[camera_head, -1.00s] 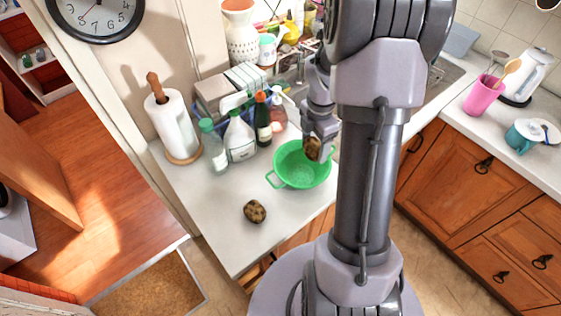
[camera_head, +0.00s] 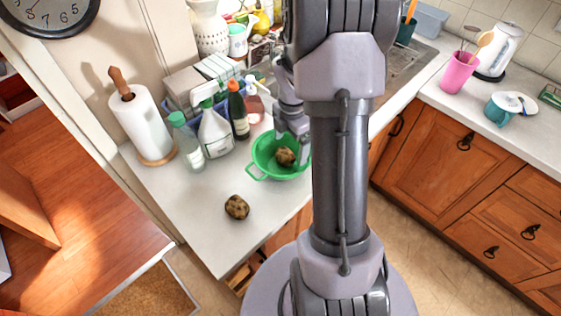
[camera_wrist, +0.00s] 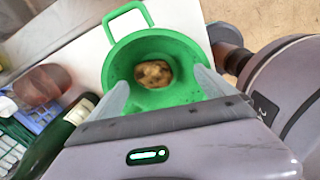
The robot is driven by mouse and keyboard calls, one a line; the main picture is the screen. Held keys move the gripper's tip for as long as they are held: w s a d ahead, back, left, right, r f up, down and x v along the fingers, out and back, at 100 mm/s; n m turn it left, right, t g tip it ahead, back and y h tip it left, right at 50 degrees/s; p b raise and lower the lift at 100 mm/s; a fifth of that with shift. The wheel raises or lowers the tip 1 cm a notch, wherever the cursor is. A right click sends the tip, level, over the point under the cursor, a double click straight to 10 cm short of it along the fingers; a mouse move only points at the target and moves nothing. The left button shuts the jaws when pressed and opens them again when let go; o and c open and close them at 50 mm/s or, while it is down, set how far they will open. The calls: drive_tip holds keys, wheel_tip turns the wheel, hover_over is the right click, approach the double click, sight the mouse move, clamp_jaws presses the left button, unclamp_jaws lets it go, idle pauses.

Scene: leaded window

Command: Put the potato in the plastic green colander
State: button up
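The plastic green colander (camera_head: 262,166) stands on the white counter, and my arm covers its right side in the head view. It also shows in the wrist view (camera_wrist: 115,68). A brown mottled potato (camera_head: 285,157) is inside the colander's bowl; it also shows in the wrist view (camera_wrist: 153,74). A second dark, spotted potato (camera_head: 237,207) lies on the counter in front of the colander. My gripper (camera_wrist: 161,78) is over the colander with its two fingers spread apart, open. The potato shows beyond and between the fingers, with space on both sides.
Several bottles, including a white spray bottle (camera_head: 214,133) and a dark bottle (camera_head: 237,112), stand close behind the colander. A paper towel roll (camera_head: 143,122) stands at the left. The counter's front left part (camera_head: 205,235) is clear.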

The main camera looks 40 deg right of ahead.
drive_tip(key=shift+r, duration=0.15)
wheel_tip(320, 180, up, 17)
drive_tip(key=p, duration=0.5)
drive_tip(key=s+a+m+t+b, duration=0.3)
drive_tip(key=a+m+b, duration=0.65)
drive_tip(key=a, duration=0.65)
drive_tip(key=s+a+f+m+t+y+b, duration=0.2)
drive_tip(key=s+a+f+m+b, duration=0.3)
drive_tip(key=s+a+m, duration=0.4)
drive_tip(key=a+m, duration=0.2)
drive_tip(key=shift+s+a+m+t, duration=0.25)
drive_tip(key=shift+a+m+t, duration=0.1)
drive_tip(key=shift+t, duration=0.05)
